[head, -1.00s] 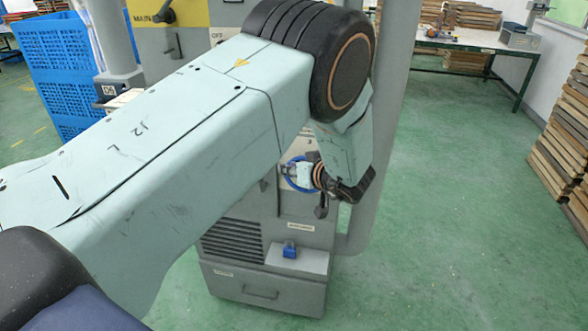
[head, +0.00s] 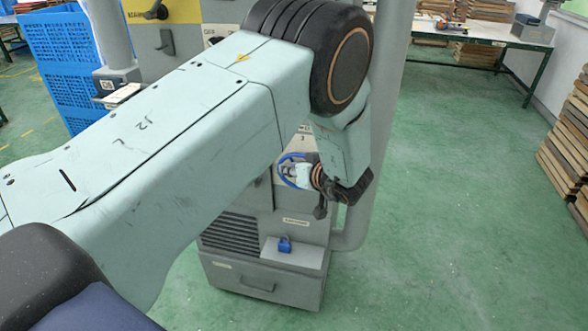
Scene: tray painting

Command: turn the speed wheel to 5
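A blue ring, which looks like the rim of the speed wheel (head: 281,170), shows on the front of the grey cabinet, partly hidden by my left wrist. A pale panel with a small "3" lies just above it. My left arm comes in from the left and bends down at the cabinet. My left gripper (head: 306,178) is at the wheel, in front of its right part. Its fingers are small and mostly hidden, so I cannot tell whether they touch or grip the rim. The wheel's setting is not readable. My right gripper is not in view.
The cabinet (head: 228,258) has a vent, a small shelf with a blue object (head: 285,244) and a drawer below. A grey post stands close to the right of my wrist. Blue crates (head: 68,60) stand at left. The green floor at right is clear.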

